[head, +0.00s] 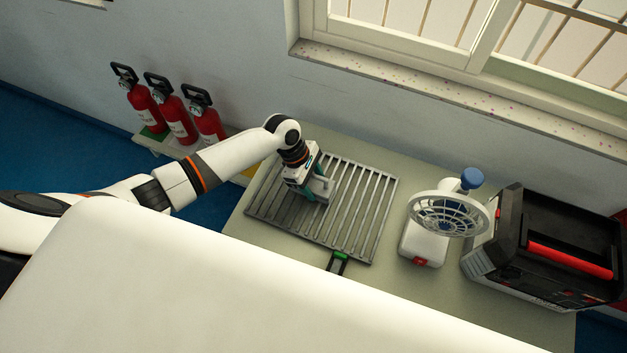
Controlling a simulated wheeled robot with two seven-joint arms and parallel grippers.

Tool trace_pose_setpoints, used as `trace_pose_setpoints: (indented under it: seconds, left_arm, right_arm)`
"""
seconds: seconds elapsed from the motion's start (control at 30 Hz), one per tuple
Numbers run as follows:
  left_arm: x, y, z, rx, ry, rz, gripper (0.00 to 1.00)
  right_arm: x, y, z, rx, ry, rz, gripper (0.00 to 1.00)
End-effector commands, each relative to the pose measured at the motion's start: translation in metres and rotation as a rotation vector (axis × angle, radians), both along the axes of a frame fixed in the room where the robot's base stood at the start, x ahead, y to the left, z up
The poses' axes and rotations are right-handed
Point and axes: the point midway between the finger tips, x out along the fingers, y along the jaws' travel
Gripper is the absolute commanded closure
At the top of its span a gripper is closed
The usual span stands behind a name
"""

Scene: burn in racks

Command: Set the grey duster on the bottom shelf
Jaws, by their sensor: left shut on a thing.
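My left gripper (319,192) reaches down over the slatted grey rack (366,211) on the table, near its left part. Its teal fingers are shut on a small light-grey thing, which looks like the grey duster (319,186). The fingers and wrist hide most of it, and I cannot tell whether it touches the slats. No bottom shelf can be made out for certain in this view.
On the pale green table (428,275), a white fan-like device (420,243) with a round grille and a black case (555,245) with a red handle stand right of the rack. A green-and-black piece (338,262) is at its front edge. Red extinguishers (177,120) stand left.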

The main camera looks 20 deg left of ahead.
Motion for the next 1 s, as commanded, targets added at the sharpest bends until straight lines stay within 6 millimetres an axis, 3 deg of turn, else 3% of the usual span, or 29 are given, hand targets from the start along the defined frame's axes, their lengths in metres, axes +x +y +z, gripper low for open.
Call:
trace_pose_setpoints:
  seconds: [0.03,0.07,0.2,0.57,1.0]
  left_arm:
    - [0.0,0.0,-0.002,-0.001,0.0,0.001,0.7]
    - [0.0,0.0,-0.002,0.0,0.0,0.001,0.43]
    - [0.0,0.0,-0.001,0.0,0.0,0.001,0.24]
    - [0.0,0.002,0.005,0.0,-0.001,0.0,0.24]
    - [0.002,0.035,0.084,0.0,-0.002,0.0,0.24]
  right_arm:
    - [-0.001,0.0,0.0,0.001,0.001,0.0,0.64]
    - [-0.001,0.001,0.0,0.001,0.001,0.0,0.64]
    - [-0.002,0.002,0.0,0.002,0.003,0.0,0.64]
    - [-0.005,0.004,-0.001,0.005,0.007,0.0,0.64]
    - [-0.005,0.004,-0.007,0.005,0.007,0.0,0.64]
